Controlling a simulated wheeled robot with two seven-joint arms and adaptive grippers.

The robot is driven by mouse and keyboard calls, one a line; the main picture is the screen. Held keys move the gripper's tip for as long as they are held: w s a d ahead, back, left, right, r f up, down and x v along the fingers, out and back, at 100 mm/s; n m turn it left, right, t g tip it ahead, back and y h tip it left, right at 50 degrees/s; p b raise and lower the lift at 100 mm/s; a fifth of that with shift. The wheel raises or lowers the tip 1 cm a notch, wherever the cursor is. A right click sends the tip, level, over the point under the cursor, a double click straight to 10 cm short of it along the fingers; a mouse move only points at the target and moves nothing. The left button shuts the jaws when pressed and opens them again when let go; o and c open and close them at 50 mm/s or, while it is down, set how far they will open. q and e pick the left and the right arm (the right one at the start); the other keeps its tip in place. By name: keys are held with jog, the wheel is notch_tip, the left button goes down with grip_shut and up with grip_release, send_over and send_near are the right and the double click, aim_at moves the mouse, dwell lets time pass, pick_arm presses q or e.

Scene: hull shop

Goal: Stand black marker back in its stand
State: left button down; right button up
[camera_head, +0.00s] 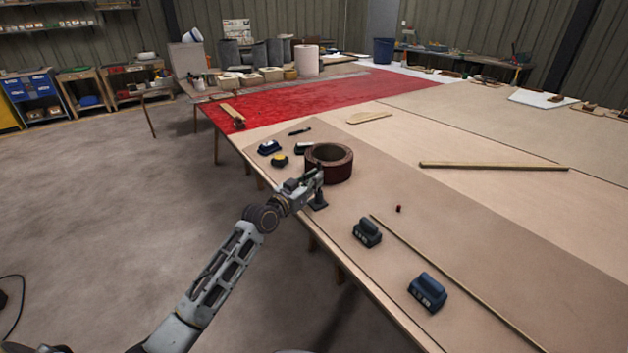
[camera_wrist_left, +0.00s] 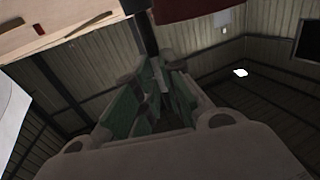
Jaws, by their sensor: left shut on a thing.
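My left gripper (camera_head: 314,176) is over the near table edge, shut on a slim black thing that I take to be the black marker (camera_wrist_left: 147,38). In the left wrist view it stands out between the fingertips. A small dark stand (camera_head: 318,204) with a wider foot is on the table right below the gripper. The marker's lower end is at the stand, but I cannot tell whether it is inside it. The fingers hide most of the marker in the head view. My right gripper does not show.
A dark red ring (camera_head: 331,172) stands close behind the gripper. Dark blue blocks (camera_head: 367,233) and a long thin strip (camera_head: 450,277) lie to the right.

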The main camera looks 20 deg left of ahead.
pick_arm(q)
jog(key=shift+f, duration=0.5)
dwell(1.2)
jog(key=c, duration=1.5)
grip_release()
jog(key=shift+o, duration=0.2)
jog(key=shift+s, duration=0.15)
jog(key=v, duration=1.1)
jog(key=shift+s, duration=0.35)
jog(key=shift+a, duration=0.15)
